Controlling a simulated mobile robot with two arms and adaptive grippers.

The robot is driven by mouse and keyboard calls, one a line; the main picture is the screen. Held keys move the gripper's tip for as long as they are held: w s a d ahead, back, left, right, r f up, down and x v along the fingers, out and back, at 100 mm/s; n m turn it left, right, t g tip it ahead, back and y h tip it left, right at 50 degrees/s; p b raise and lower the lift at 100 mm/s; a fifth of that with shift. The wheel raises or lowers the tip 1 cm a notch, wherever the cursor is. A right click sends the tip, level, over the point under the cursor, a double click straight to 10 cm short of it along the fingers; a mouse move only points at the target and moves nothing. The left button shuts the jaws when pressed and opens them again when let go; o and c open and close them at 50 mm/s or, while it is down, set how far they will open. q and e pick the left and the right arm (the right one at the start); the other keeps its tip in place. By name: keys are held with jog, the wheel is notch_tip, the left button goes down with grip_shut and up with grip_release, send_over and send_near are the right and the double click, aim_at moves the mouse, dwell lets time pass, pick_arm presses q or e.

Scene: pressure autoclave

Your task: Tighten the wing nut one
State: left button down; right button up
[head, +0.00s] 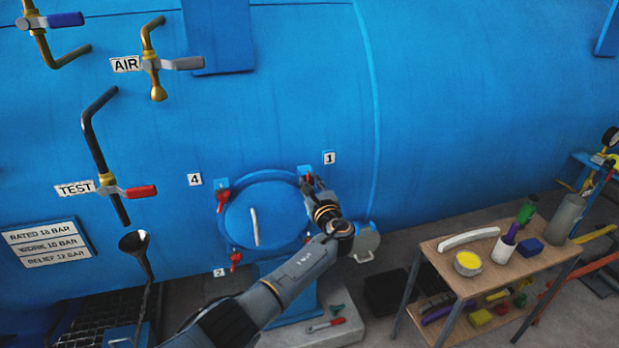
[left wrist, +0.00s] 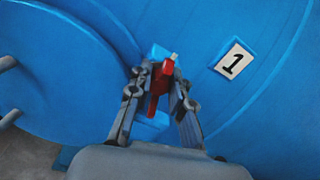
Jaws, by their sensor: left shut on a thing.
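The red wing nut one (left wrist: 160,80) sits at the rim of the round blue door (head: 265,212), beside the label "1" (head: 329,158); the label also shows in the left wrist view (left wrist: 233,61). My left gripper (left wrist: 160,78) is shut on this wing nut, one finger on each side of it. In the head view the left gripper (head: 309,182) reaches the door's upper right and hides part of the nut. Other red wing nuts are at label "4" (head: 223,197) and label "2" (head: 235,260). My right gripper is out of view.
A pale handle (head: 255,227) stands out from the door. A wooden cart (head: 500,264) with bottles, a yellow-topped tub and tools stands at the right. Valves and pipes, including the TEST valve (head: 107,184), project from the blue vessel at the left.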

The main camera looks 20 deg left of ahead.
pick_arm(q)
jog(key=shift+w+r+m+p, duration=0.15)
jog(key=shift+m+p, duration=0.5)
jog(key=shift+m, duration=0.65)
jog(key=c, duration=1.2)
grip_release()
jog(key=shift+f, duration=0.2)
jog(key=v, duration=1.2)
